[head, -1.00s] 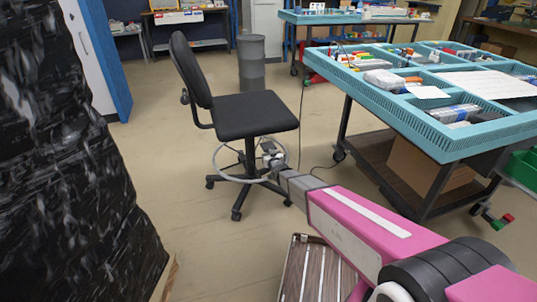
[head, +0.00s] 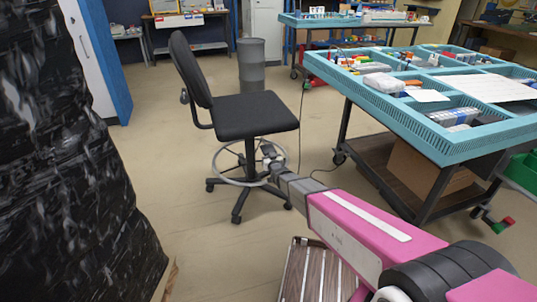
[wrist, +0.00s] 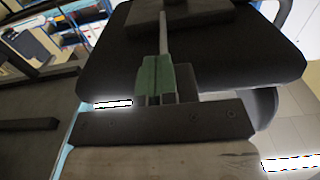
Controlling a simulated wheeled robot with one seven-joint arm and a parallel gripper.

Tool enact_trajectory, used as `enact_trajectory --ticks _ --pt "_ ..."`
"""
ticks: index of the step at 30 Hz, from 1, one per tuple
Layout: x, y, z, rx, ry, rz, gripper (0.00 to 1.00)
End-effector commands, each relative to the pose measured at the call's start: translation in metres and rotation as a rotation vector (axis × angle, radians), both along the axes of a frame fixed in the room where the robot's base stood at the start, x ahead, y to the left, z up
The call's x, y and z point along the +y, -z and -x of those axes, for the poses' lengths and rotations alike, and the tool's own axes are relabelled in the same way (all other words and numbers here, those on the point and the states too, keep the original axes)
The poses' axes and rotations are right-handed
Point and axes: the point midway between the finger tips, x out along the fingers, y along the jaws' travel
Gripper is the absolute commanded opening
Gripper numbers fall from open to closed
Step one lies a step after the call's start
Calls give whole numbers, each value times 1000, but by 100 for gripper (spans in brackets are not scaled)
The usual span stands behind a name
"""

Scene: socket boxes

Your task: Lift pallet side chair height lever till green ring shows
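The pallet side chair (head: 255,116) is black, with a backrest, a footring (head: 226,178) and a wheeled base, left of the workbench. My gripper (head: 267,152) is below the right part of its seat, near the column. In the wrist view the dark seat (wrist: 215,65) fills the upper middle. My gripper's greenish fingers (wrist: 168,78) are close together there, and a thin pale rod (wrist: 163,28), which looks like the height lever, runs down to them. The frames do not settle whether they grip it. I make out no green ring on the column.
A dark wrapped pallet load (head: 65,170) stands at the left. A teal-topped workbench (head: 440,148) with parts trays stands at the right. A grey bin (head: 251,65) is behind the chair. The floor between pallet load and chair is clear.

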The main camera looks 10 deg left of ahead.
Motion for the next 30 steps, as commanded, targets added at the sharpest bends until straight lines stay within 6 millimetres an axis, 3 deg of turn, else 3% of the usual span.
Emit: enact_trajectory --ticks 6,17,30 --pt "0 16 0 1 0 1 0" --pt "-2 15 3 1 0 1 0" --pt "-24 15 39 2 0 1 0"
